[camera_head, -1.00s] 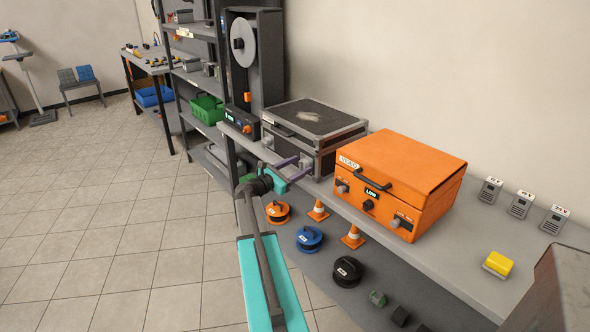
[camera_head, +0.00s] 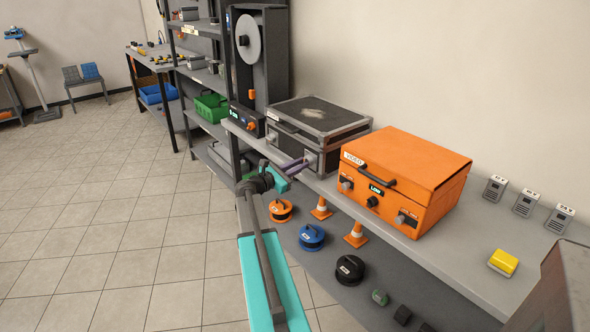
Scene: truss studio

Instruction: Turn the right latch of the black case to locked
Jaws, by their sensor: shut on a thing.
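The black case (camera_head: 322,117) has grey metal edges and a scuffed lid, and stands shut on the grey bench. Its front carries a left latch (camera_head: 272,138) and a right latch (camera_head: 311,157), both small and grey. My gripper (camera_head: 304,163) has purple fingers and reaches the front of the case from the lower left. It is shut on the right latch. The fingers partly hide this latch, and its exact angle is too small to tell.
An orange case (camera_head: 405,180) stands close to the right of the black case. A dark reel machine (camera_head: 262,70) stands to its left. Traffic cones (camera_head: 355,235) and cable reels (camera_head: 311,237) sit on the lower shelf. The floor at left is clear.

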